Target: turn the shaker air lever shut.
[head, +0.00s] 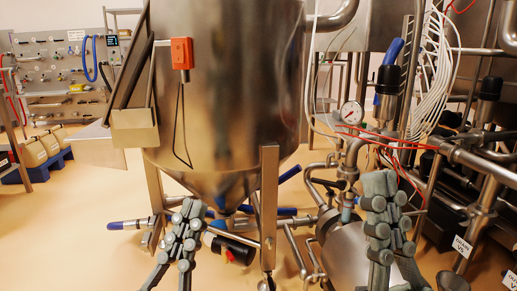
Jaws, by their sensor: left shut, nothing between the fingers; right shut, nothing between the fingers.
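Several blue lever handles are in view, and I cannot tell which one is the shaker air lever. One blue handle (289,174) slants up to the right of the hopper's cone, and another blue handle (268,211) lies level below the cone. A blue-ended bar (116,225) sticks out to the left. My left gripper (191,208) is shut and empty, upright in front of the hopper's lower left side. My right gripper (379,183) is shut and empty, upright in front of the pipework on the right. Neither visibly holds a lever.
The steel hopper (225,85) fills the upper middle, with an orange box (181,53) on its front. A steel leg (269,205) stands between my grippers. A pressure gauge (351,112), white hoses (430,75) and red wires crowd the right. Open floor (75,250) lies at lower left.

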